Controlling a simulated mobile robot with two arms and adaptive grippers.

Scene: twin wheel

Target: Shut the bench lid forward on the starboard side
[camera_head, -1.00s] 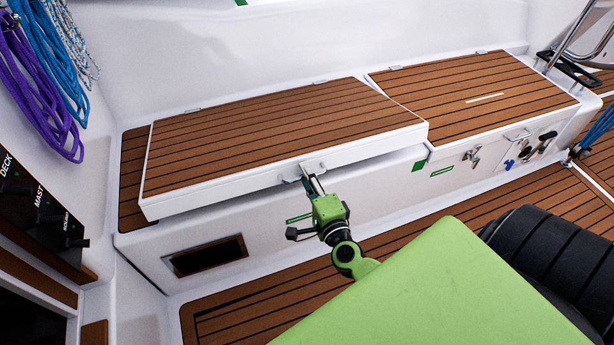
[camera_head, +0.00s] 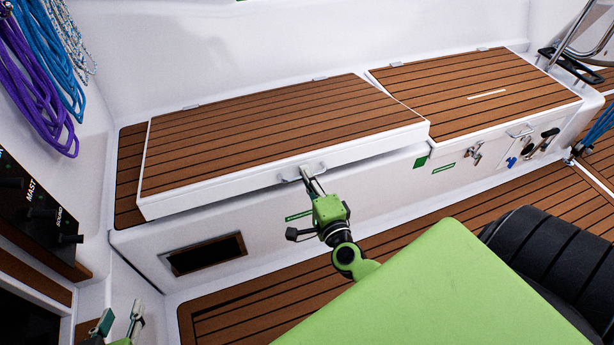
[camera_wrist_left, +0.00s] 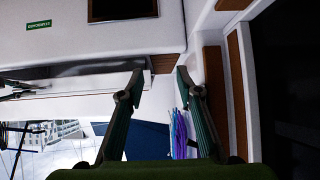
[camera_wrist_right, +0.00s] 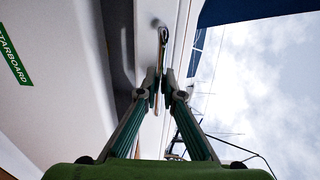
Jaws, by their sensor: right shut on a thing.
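The forward bench lid (camera_head: 270,130), teak-slatted with a white rim, is slightly raised. A dark gap shows between its front edge and the white bench box (camera_head: 380,185). My right gripper (camera_head: 307,176) is shut on the metal handle (camera_head: 290,175) at the middle of the lid's front edge. In the right wrist view the fingertips (camera_wrist_right: 161,80) pinch this handle (camera_wrist_right: 163,38). My left gripper (camera_head: 121,316) is at the lower left, apart from the lid. The left wrist view shows its fingers (camera_wrist_left: 160,75) spread and empty.
A second teak lid (camera_head: 480,90) lies flat to the right, with latches and hooks on its bench front. Purple and blue ropes (camera_head: 35,85) hang at the left, above a switch panel (camera_head: 40,215). Teak floor (camera_head: 260,310) runs along the bench.

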